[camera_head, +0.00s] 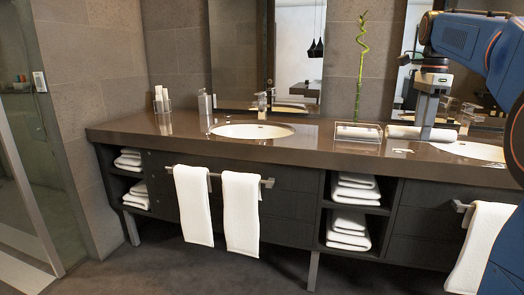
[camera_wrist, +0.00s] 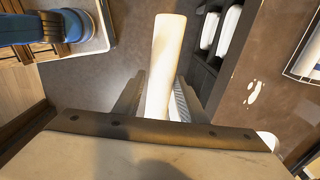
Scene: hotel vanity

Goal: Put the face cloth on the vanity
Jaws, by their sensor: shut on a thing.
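The face cloth (camera_head: 405,132) is a white roll. My gripper (camera_head: 428,128) points down and is shut around its middle, with the roll's ends sticking out on both sides. In the wrist view the cloth (camera_wrist: 166,55) lies lengthwise between the two fingers (camera_wrist: 160,100), with floor behind it, in front of the vanity's edge. The vanity (camera_head: 310,138) has a brown countertop, which shows at the right of the wrist view (camera_wrist: 262,60). The cloth looks raised and off the countertop; its exact height is hard to tell.
A wire tray (camera_head: 358,131) with a white roll stands on the countertop, left of the cloth. Basins (camera_head: 252,131) are at the middle and right (camera_head: 475,150). Towels (camera_head: 240,212) hang below.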

